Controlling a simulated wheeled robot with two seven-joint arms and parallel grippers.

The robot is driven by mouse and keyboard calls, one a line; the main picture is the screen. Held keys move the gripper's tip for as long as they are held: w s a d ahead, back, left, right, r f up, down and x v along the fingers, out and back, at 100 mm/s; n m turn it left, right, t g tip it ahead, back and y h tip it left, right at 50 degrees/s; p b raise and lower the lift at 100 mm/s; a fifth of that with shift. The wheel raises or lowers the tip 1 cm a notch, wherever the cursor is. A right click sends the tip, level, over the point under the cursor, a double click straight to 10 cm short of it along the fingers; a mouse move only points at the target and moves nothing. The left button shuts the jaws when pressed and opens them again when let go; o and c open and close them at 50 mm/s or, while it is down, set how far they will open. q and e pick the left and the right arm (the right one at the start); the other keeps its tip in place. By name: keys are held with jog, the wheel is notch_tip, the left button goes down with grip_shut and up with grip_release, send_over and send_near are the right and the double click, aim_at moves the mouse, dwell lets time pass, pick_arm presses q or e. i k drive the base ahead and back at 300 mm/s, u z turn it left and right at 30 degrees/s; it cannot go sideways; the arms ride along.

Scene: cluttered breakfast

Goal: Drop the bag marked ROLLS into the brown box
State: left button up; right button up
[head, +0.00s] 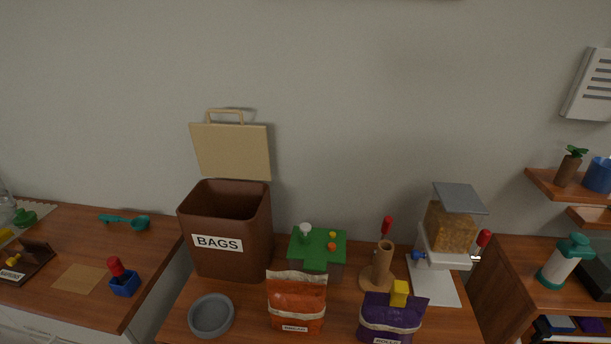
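The brown box (225,256) stands on the middle table, labelled BAGS, with its tan lid (232,152) raised behind it and its top open. An orange bag (297,299) with a pale top band stands in front and to the right of the box. A purple bag (377,312) with a pale band stands further right at the front edge. Neither of my grippers shows in the head view.
A grey bowl (211,315) sits in front of the box. A green-topped block (316,247), a wooden stand (381,268) and a cereal dispenser (447,230) stand behind the bags. A left counter (88,237) and a right cabinet (522,262) flank the table.

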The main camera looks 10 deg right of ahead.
aim_at(381, 322)
jog(key=z, duration=1.05)
